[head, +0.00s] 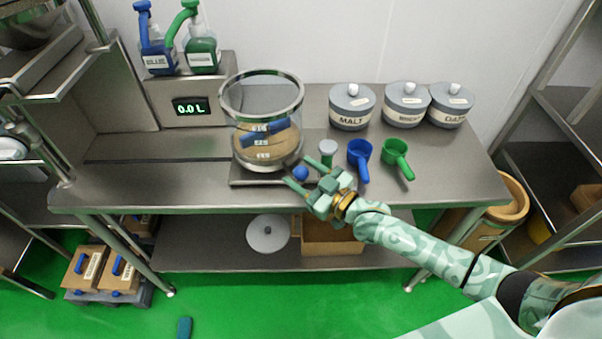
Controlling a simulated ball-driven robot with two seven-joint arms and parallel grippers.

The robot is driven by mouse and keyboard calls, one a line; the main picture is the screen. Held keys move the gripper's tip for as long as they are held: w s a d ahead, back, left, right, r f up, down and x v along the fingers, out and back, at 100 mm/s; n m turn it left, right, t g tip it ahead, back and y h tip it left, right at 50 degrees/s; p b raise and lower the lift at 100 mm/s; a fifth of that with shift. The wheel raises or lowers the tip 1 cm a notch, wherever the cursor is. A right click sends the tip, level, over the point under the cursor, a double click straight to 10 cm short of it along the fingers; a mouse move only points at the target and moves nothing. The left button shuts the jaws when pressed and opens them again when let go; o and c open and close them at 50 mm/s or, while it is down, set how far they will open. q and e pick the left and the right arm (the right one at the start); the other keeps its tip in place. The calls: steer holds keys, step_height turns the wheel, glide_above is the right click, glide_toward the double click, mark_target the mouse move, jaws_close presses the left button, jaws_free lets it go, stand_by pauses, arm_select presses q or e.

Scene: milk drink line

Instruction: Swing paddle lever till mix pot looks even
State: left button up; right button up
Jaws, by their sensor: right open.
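The mix pot (262,105) is a clear cylinder with a metal rim, standing on a scale-like base at the table's front middle. Light brown contents (262,147) show in its lower part, and I cannot tell how even they are. A blue paddle piece (263,131) shows across the pot's middle. A blue ball knob (300,173), seemingly the paddle lever's end, is at the pot's lower right. My right gripper (297,175) is open, its fingers around or just beside the knob; I cannot tell whether they touch it. My left gripper is not in view.
Blue (359,155) and green (396,154) scoops and a small white-topped item (327,150) lie right of the pot. Lidded canisters, one marked MALT (351,107), stand behind. A display (190,107) reads 0.0 L below two pump bottles. The table's left front is clear.

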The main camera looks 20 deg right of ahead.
steer(key=shift+w+a, duration=0.2)
steer(key=shift+w, duration=0.1)
jaws_close()
